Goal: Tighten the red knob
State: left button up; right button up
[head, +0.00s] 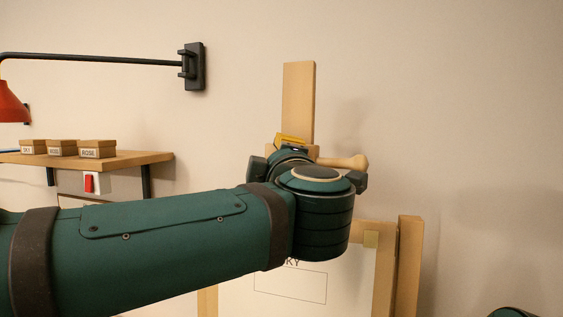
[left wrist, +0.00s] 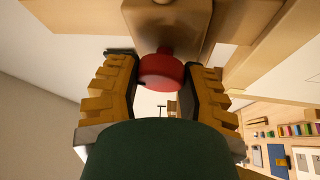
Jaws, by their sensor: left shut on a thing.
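In the left wrist view the red knob (left wrist: 161,72) sticks out from a wooden block (left wrist: 165,25) of the easel. My left gripper (left wrist: 163,80) has its two yellow, ridged fingers on either side of the knob, shut on it. In the head view my left arm reaches in from the left to the easel's mast (head: 299,100). My left gripper is mostly hidden there behind my wrist, with a bit of yellow (head: 291,139) showing. The red knob is hidden in the head view. My right gripper is not in view.
The easel's frame (head: 408,265) holds a pale board (head: 345,285) below my wrist. A wooden peg (head: 345,161) sticks out to the right. At left are a shelf (head: 130,157) with small boxes (head: 97,149), a red lamp (head: 12,104) and a wall bracket (head: 194,67).

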pick_arm(q)
jog(key=o, duration=1.2)
jog(key=shift+r, duration=0.15)
jog(key=shift+c, duration=0.2)
jog(key=shift+s, duration=0.1)
jog(key=s+d+f, duration=0.1)
jog(key=s, duration=1)
jog(key=shift+s+d+f, duration=0.2)
jog(key=shift+s+d, duration=0.15)
